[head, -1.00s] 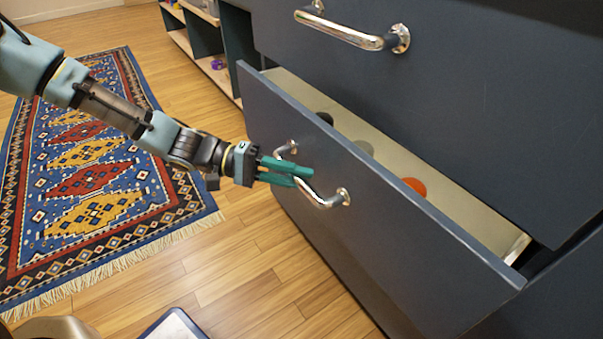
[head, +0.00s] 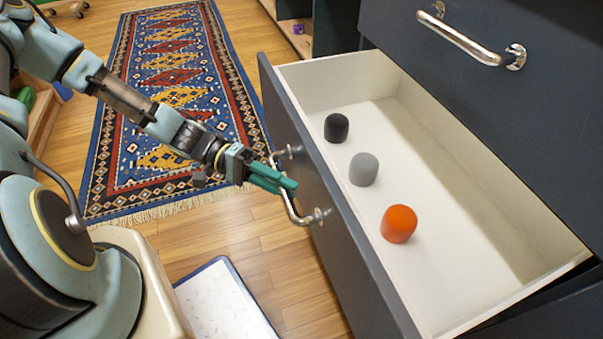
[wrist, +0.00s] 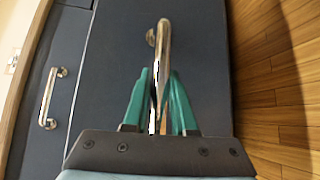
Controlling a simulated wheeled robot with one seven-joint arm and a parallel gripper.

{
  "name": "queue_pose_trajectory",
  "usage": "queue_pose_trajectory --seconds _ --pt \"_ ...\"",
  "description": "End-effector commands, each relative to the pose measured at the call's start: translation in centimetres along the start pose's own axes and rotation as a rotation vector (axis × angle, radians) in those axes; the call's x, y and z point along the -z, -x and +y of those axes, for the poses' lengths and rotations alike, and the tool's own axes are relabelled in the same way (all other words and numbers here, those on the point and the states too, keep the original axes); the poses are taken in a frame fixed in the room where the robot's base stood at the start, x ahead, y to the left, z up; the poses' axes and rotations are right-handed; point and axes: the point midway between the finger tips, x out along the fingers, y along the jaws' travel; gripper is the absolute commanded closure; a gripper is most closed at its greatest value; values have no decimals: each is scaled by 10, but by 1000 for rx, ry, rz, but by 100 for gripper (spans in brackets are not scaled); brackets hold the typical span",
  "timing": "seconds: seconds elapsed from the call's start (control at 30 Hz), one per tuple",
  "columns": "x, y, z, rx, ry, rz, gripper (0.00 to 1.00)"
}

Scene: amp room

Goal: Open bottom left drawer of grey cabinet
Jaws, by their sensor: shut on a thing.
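The dark grey cabinet drawer (head: 330,215) stands well out from the cabinet (head: 480,110), and its white inside shows in the head view. A black (head: 336,127), a grey (head: 363,169) and an orange (head: 398,223) rounded object stand on its floor. The drawer's silver bar handle (head: 291,206) is on its front. My gripper (head: 284,186) is shut on this handle. In the wrist view the green fingers (wrist: 160,100) lie on both sides of the handle bar (wrist: 163,45).
Another closed drawer with a silver handle (head: 470,40) is above the open one. A patterned rug (head: 170,95) lies on the wooden floor. A white panel with a blue edge (head: 225,300) is on the floor near my base. Open shelving (head: 300,30) stands behind.

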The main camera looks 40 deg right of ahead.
Motion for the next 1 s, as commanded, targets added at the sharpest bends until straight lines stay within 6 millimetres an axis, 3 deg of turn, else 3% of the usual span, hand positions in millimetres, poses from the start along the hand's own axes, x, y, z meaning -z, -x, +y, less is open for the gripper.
queue_pose_trajectory --seconds 0.53,0.57,0.6,0.8,1.0 --pt "-6 8 -3 2 -1 3 100" --pt "-6 8 -3 3 -2 4 74" --pt "-6 8 -3 2 -1 3 70" --pt "-6 8 -2 1 -1 2 47" --pt "-6 7 -2 1 -1 1 45"
